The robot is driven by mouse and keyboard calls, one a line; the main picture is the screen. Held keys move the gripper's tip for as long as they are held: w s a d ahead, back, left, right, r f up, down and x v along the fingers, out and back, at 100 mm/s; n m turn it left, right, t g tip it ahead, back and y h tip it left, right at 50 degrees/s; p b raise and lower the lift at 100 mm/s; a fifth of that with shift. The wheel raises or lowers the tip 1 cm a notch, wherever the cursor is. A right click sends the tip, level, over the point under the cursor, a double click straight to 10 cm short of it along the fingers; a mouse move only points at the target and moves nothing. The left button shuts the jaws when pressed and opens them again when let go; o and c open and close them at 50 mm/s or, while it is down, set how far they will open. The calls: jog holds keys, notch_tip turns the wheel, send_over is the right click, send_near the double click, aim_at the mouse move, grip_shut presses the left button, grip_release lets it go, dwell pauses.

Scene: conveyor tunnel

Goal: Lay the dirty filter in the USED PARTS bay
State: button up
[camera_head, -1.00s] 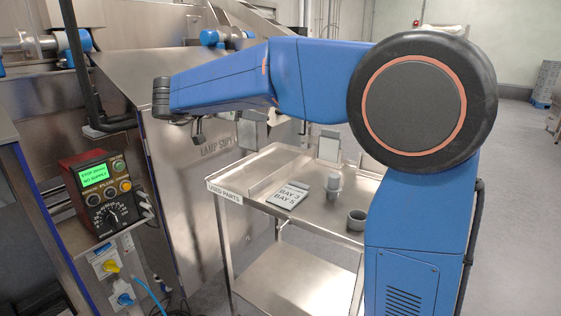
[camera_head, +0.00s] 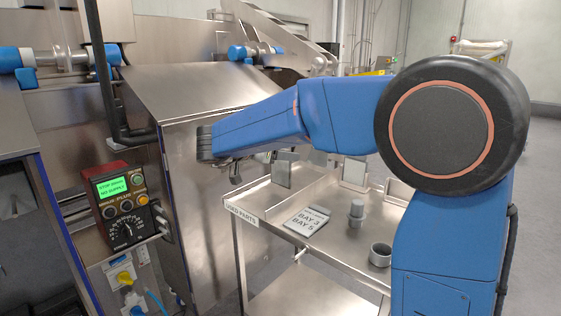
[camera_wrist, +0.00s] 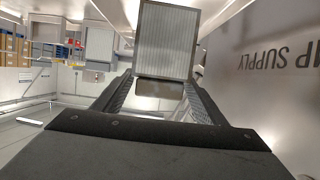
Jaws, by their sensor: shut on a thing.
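The dirty filter (camera_wrist: 166,40) is a grey pleated panel in a light frame. In the wrist view it stands out beyond my gripper (camera_wrist: 160,88), whose two dark fingers are shut on its near end. In the head view my gripper (camera_head: 236,173) hangs below the blue wrist, partly hidden by the arm. A grey panel (camera_head: 282,174) just right of it looks like the held filter, above the cart's back left. The USED PARTS label (camera_head: 241,214) is on the left front edge of the steel cart (camera_head: 262,196). The bay's surface behind the label looks bare.
A BAY 3 / BAY 5 card (camera_head: 306,220), a grey stepped cylinder (camera_head: 356,212), a ring-shaped cup (camera_head: 380,254) and an upright pale-framed panel (camera_head: 355,173) are on the cart. The steel LAMP SUPPLY housing (camera_head: 200,220) stands close left of it. A control box (camera_head: 122,205) is further left.

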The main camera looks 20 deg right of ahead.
jog(key=shift+f, duration=1.15)
jog(key=shift+f, duration=0.15)
jog(key=o, duration=1.5)
jog(key=v, duration=1.2)
jog(key=shift+a, duration=0.1)
